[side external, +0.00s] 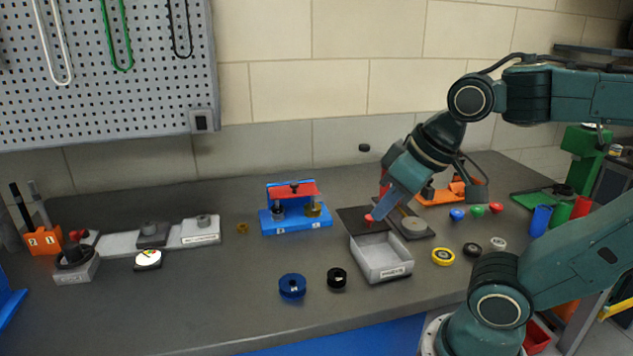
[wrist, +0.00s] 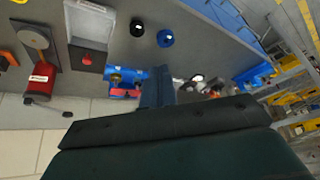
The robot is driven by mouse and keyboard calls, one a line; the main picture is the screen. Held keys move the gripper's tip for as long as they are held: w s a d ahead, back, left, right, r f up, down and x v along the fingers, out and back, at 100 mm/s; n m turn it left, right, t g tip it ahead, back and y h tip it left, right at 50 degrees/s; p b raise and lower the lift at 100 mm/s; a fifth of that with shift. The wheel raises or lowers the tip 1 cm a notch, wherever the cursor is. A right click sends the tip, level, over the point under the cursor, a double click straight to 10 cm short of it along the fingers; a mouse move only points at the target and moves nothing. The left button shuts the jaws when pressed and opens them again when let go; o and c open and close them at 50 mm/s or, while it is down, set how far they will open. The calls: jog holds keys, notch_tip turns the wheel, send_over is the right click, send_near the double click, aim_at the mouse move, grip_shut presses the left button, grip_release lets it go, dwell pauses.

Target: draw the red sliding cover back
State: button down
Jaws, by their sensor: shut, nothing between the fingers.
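A red plate (side external: 292,189), which looks like the sliding cover, sits on top of a blue stand (side external: 296,227). A dark knob rises from the plate, and two round pieces stand under it. In the wrist view the red plate (wrist: 126,92) shows beside the blue stand (wrist: 113,77), left of my fingers. My gripper (side external: 379,215) is shut and empty, pointing down and left, to the right of the blue stand and apart from it. My gripper (wrist: 160,72) also shows shut in the wrist view. I cannot tell whether the plate is fully forward or back.
A grey open bin (side external: 381,270) stands in front of a dark plate (side external: 351,213) with a red knob (side external: 369,218), close to my fingertips in the picture. Blue (side external: 292,286) and black (side external: 336,278) rings lie on the bench. The bench front left of them is clear.

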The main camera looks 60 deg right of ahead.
aim_at(292, 185)
jog(key=w+d+f+m+g+h, duration=0.1)
jog(key=w+d+m+h, duration=0.1)
jog(key=w+d+m, duration=0.5)
jog(key=w+d+f+m+h, duration=0.2)
jog(key=w+d+m, duration=0.5)
jog(key=w+m, duration=0.5)
jog(key=shift+w+d+m+g+h, duration=0.35)
jog(key=shift+w+h, duration=0.45)
jog(key=shift+w, duration=0.9)
jog(key=shift+f, duration=0.15)
jog(key=w+d+f, duration=0.5)
jog(key=w+f, duration=0.1)
jog(key=f, duration=0.2)
jog(key=shift+w+d+f, duration=0.35)
jog(key=shift+w, duration=0.05)
